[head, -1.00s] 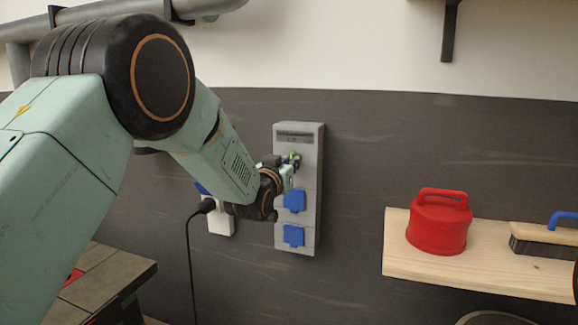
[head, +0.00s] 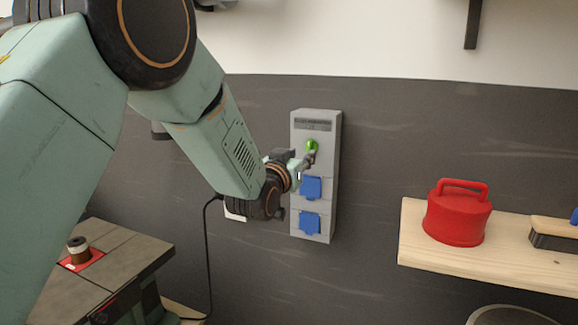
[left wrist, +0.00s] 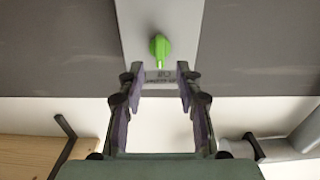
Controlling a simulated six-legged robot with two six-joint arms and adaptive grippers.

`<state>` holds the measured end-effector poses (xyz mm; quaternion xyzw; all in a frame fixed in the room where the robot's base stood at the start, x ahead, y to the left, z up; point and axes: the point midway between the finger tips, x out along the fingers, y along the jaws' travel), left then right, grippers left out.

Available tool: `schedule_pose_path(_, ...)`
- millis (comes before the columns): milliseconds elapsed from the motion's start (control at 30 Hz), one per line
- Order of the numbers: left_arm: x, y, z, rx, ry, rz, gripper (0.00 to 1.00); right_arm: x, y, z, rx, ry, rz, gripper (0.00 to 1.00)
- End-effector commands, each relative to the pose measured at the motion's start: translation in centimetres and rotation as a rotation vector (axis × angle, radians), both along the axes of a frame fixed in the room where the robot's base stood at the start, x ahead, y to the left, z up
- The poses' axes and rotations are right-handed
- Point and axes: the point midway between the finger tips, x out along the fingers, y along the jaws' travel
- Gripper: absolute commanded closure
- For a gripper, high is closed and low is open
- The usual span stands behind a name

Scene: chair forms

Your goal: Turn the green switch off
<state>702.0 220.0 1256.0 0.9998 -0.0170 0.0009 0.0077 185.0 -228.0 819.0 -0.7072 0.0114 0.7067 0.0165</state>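The green switch (head: 312,145) is a round knob on the upper part of a tall grey box (head: 334,170) on the dark wall. In the left wrist view the green switch (left wrist: 159,47) has its narrow end towards the printed label. My left gripper (head: 306,163) is close to the box, at the switch's lower left in the head view. In the left wrist view its two fingers (left wrist: 160,76) are apart with nothing between them, and the switch shows just beyond the tips. Exact depth to the switch cannot be told. My right gripper is not in view.
Two blue socket covers (head: 311,187) sit below the switch. A wooden shelf (head: 412,240) at right holds a red container (head: 457,213) and a brush (head: 553,233). A table (head: 130,257) stands at lower left, and a black cable (head: 207,260) hangs nearby.

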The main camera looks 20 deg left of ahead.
Motion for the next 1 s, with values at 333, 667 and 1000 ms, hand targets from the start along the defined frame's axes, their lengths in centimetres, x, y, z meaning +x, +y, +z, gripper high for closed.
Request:
schedule_pose_path(333, -5.2, 0.2, 0.1, 0.0, -0.001, 0.0, 0.65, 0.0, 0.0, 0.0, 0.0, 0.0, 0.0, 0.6)
schedule_pose_path(667, -6.9, 0.2, 0.1, 0.0, -0.002, 0.0, 0.65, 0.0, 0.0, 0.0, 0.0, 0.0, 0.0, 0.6)
schedule_pose_path(1000, -6.9, 0.2, 0.1, 0.0, -0.002, 0.0, 0.65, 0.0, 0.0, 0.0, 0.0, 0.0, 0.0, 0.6)
